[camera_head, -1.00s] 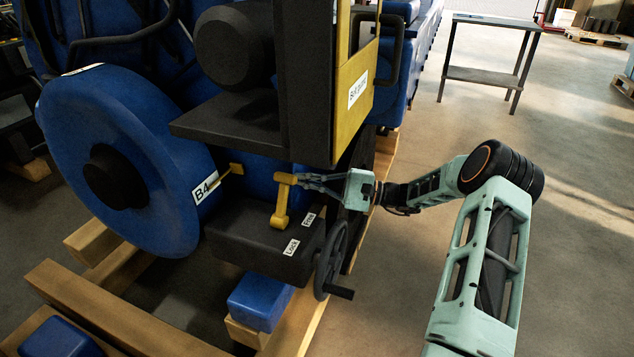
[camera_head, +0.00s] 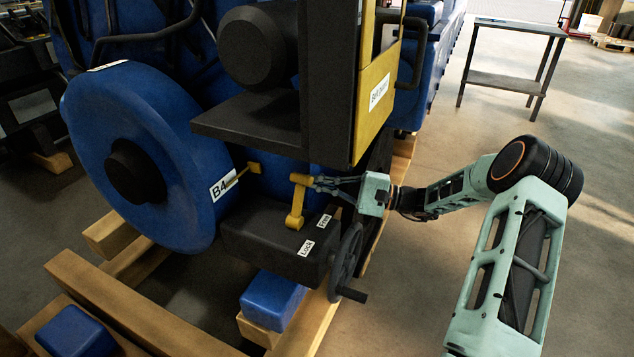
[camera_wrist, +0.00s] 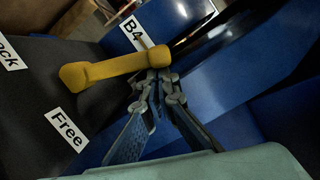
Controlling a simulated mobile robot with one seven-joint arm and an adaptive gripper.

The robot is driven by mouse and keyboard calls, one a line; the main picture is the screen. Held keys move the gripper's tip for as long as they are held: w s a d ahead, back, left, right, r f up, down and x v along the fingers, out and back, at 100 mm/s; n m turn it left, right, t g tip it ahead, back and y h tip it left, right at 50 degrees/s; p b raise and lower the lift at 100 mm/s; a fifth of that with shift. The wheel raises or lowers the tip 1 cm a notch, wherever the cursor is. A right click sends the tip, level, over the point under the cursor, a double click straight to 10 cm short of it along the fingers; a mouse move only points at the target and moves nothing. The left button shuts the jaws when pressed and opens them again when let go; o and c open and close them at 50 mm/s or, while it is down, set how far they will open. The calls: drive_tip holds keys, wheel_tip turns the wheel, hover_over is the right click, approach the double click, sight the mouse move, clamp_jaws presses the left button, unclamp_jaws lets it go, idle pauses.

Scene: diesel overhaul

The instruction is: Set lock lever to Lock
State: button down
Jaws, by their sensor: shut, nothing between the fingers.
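The yellow lock lever (camera_head: 297,203) stands on a dark box (camera_head: 262,238) below the engine's black shelf. Its upper end is a short crosspiece. The Free label (camera_wrist: 66,129) is below the lever there.
A dark handwheel (camera_head: 347,262) with a crank handle is at the box's right, below my wrist. A big blue round housing (camera_head: 150,160) labelled B4 is left. A yellow panel (camera_head: 375,95) rises above my gripper. Open floor lies right, with a grey table (camera_head: 515,82) behind.

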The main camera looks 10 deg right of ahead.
drive_tip(key=shift+s+a+r+n, duration=0.35)
drive_tip(key=shift+s+r+n, duration=0.15)
drive_tip(key=shift+n, duration=0.2)
drive_tip(key=s+a+r+n+h+b, duration=0.1)
drive_tip(key=s+a+n+b, duration=0.1)
drive_tip(key=s+a+n, duration=0.3)
drive_tip(key=shift+s+n+g+h+b, duration=0.35)
drive_tip(key=shift+s+n+g+h, duration=0.05)
drive_tip(key=shift+s+n, duration=0.55)
drive_tip(key=shift+s+a, duration=0.15)
drive_tip(key=d+r+p, duration=0.2)
drive_tip(key=d+r, duration=0.1)
drive_tip(key=d, duration=0.8)
drive_tip(key=shift+s+d, duration=0.3)
drive_tip(key=shift+s, duration=0.05)
drive_tip(key=shift+a+p, duration=0.1)
drive_tip(key=shift+p, duration=0.25)
